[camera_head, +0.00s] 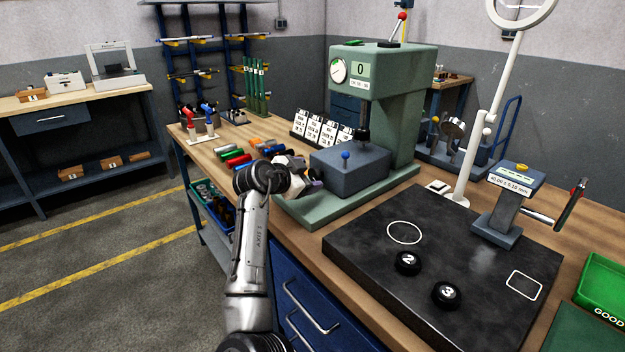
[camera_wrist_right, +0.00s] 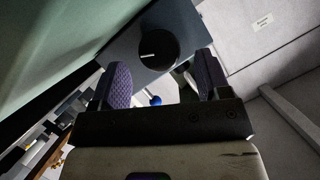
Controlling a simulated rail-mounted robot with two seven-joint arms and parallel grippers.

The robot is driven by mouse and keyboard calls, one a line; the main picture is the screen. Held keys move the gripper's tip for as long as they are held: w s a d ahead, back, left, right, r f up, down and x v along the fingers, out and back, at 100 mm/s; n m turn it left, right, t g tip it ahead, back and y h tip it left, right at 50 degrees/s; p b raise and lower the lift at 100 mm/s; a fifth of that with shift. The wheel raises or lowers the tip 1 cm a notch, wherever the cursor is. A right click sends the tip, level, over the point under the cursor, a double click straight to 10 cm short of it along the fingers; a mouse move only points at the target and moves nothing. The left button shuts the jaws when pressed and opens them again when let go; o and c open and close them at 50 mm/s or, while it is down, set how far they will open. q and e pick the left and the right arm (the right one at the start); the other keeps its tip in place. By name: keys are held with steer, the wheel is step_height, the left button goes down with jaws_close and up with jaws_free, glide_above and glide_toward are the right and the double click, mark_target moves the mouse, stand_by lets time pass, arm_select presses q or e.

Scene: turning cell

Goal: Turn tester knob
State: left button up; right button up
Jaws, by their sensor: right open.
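The tester (camera_head: 400,110) is a green machine with a round dial and a display reading 0. On its base sits a blue-grey block (camera_head: 350,172) with a blue ball (camera_head: 346,156) on it. A round black knob (camera_wrist_right: 159,47) with a white mark shows in the right wrist view on a dark grey face. My right gripper (camera_head: 308,176) is beside the left end of the block in the head view. In the right wrist view its fingers (camera_wrist_right: 164,78) are open, apart on either side, with the knob ahead between them. My left gripper is out of view.
A dark plate (camera_head: 450,250) with discs marked 2 (camera_head: 408,263) and 3 (camera_head: 446,295) lies to the right. Coloured items (camera_head: 238,160) lie left of the tester. A green bin (camera_head: 605,285) is at right.

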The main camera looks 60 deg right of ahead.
mark_target(314, 174)
steer(key=shift+x, duration=1.35)
